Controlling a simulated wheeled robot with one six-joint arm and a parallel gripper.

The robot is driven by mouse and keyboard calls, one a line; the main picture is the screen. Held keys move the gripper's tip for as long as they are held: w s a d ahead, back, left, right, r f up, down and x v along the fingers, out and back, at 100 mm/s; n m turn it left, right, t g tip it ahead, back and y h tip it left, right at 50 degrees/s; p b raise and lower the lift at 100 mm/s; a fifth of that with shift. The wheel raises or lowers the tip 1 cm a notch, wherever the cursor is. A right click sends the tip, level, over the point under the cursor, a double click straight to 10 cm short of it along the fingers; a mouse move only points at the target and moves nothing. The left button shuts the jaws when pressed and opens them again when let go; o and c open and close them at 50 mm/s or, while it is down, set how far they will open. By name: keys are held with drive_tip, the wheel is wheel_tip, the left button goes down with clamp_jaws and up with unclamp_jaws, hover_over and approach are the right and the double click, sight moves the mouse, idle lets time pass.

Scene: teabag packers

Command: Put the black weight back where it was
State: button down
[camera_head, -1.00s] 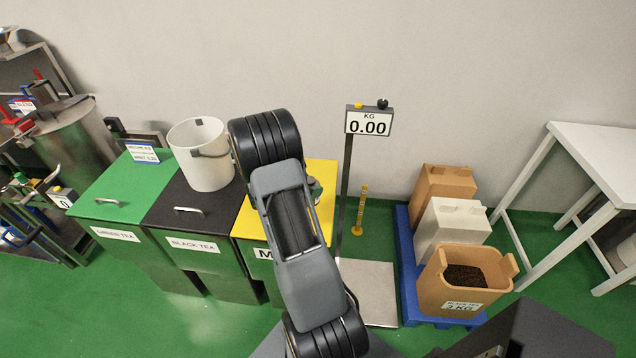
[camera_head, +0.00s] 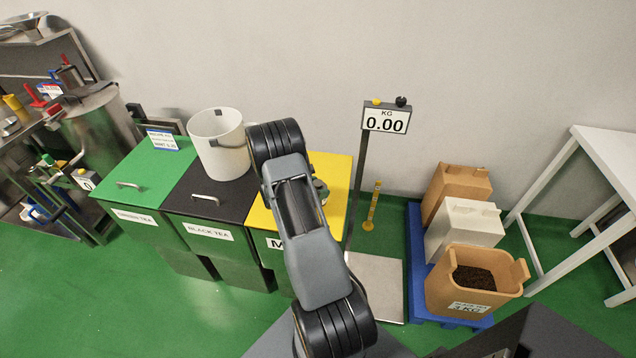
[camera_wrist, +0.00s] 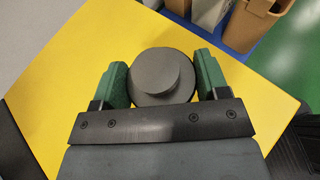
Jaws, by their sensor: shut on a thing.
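The black weight (camera_wrist: 163,75), a dark grey round disc with a knob on top, sits between the two green fingers of my gripper (camera_wrist: 163,83) in the wrist view. My gripper is shut on it. The yellow lid (camera_wrist: 60,90) of a bin lies beneath; I cannot tell whether the weight touches it. In the head view the yellow lid (camera_head: 335,172) is partly covered by my arm. My gripper (camera_head: 320,190) is mostly hidden behind the arm there, and the weight cannot be made out.
Left of the yellow lid are a black lid (camera_head: 190,210) bearing a white bucket (camera_head: 222,150), and a green lid (camera_head: 135,180). To the right stand a scale with a plate (camera_head: 375,280) and display (camera_head: 386,118) reading 0.00, and a blue pallet (camera_head: 418,240) with several boxes.

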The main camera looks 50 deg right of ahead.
drive_tip(key=shift+w, duration=0.1)
idle(0.4)
drive_tip(key=shift+c, duration=0.6)
unclamp_jaws()
drive_tip(key=shift+f, duration=0.15)
